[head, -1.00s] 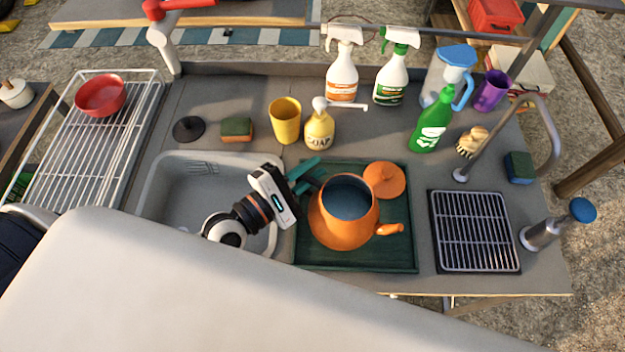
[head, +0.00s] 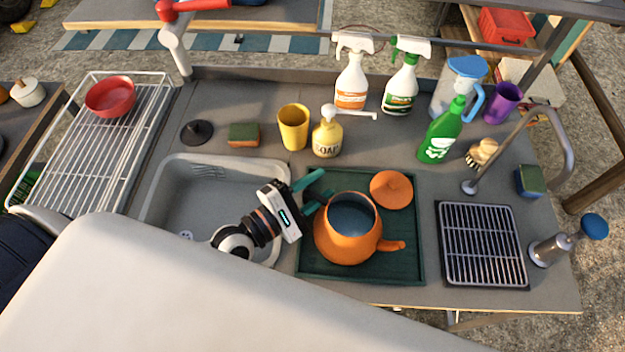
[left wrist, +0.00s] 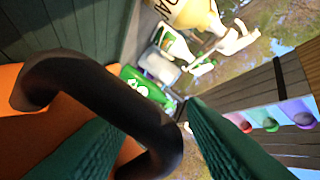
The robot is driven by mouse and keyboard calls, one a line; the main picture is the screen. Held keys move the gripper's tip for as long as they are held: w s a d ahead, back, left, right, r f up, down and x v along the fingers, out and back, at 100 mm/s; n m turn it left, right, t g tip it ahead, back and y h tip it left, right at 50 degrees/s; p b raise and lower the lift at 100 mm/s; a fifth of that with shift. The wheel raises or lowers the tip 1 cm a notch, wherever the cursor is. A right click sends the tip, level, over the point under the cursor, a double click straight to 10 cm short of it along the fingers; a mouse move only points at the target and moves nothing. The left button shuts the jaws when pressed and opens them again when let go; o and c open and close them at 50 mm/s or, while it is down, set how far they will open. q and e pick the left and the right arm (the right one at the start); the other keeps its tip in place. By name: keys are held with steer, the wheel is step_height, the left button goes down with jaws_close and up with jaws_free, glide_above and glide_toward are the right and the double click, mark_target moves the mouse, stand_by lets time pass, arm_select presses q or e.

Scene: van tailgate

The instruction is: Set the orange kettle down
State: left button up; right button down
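The orange kettle (head: 343,246) appears to stand upright on the dark green tray (head: 410,270), its top open and its spout pointing right. Its orange lid (head: 391,190) lies behind it at the tray's back right. My left gripper (head: 312,194) is at the kettle's left side, its green fingers spread apart. In the left wrist view, the kettle's black handle (left wrist: 95,90) passes between the fingers (left wrist: 160,125), with a gap beside the right finger. The kettle's orange body (left wrist: 25,130) shows beneath the handle. My right gripper is not in view.
A sink (head: 185,205) lies left of the tray and a metal grate (head: 482,245) right of it. A yellow cup (head: 293,127), soap bottle (head: 327,135) and green bottle (head: 440,135) stand behind. A pale surface fills the lower left foreground.

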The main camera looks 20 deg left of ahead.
arm_select(q)
steer(key=shift+r, duration=0.1)
steer(key=b+v, duration=0.2)
steer(key=v, duration=0.8)
steer(key=shift+s+a+b, duration=0.1)
steer(key=shift+s+b, duration=0.15)
steer(key=shift+b, duration=0.05)
steer(key=shift+s+a, duration=0.4)
steer(key=shift+s, duration=0.2)
